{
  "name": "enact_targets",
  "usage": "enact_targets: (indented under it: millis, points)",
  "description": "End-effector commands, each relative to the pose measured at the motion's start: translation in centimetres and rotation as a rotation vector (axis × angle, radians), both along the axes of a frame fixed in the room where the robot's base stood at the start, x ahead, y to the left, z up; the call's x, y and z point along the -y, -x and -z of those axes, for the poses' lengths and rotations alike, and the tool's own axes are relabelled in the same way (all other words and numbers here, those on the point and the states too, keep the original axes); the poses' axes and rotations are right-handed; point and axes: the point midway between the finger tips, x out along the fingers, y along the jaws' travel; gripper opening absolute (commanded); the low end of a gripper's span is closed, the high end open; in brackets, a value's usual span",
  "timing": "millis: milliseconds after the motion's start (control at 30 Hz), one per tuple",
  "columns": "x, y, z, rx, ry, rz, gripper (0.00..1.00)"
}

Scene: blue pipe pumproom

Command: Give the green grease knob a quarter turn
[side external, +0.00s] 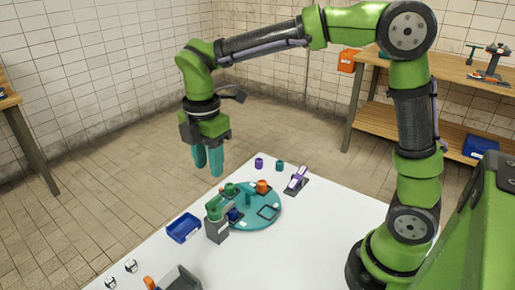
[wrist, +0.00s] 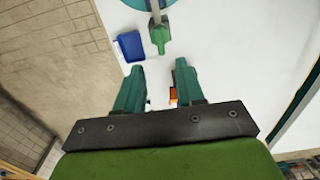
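A green knob-like part (side external: 216,207) sits on top of a grey block at the near left edge of the teal round plate (side external: 272,220). What appears to be the same green part (wrist: 158,37) shows in the wrist view, ahead of the fingertips and beside the blue tray. My gripper (side external: 208,172) hangs in the air with its teal fingers pointing down, above and behind the plate. In the wrist view my gripper (wrist: 158,72) is open, with a clear gap between the fingers and nothing held. It is well apart from the green part.
A blue tray (side external: 184,228) lies left of the grey block. An orange cup (side external: 262,187) and other small parts stand on the plate. Purple (side external: 259,163) and teal (side external: 280,166) pieces and a purple-topped device (side external: 297,180) stand at the far side. White table (side external: 325,225) is bare at right.

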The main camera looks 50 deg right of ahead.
Motion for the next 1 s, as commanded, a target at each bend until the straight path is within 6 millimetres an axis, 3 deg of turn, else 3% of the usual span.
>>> enact_targets:
  millis: [200,400,600,867,1000]
  points:
    - [0.0,0.1,4.9,-0.006,0.001,0.000,0.38]
    - [0.0,0.1,8.1,-0.004,0.000,0.000,0.38]
    - [0.0,0.0,9.5,-0.001,0.000,0.001,0.38]
    - [0.0,0.0,9.6,0.000,0.000,0.001,0.38]
    - [0.0,0.0,9.6,0.000,0.000,0.001,0.21]
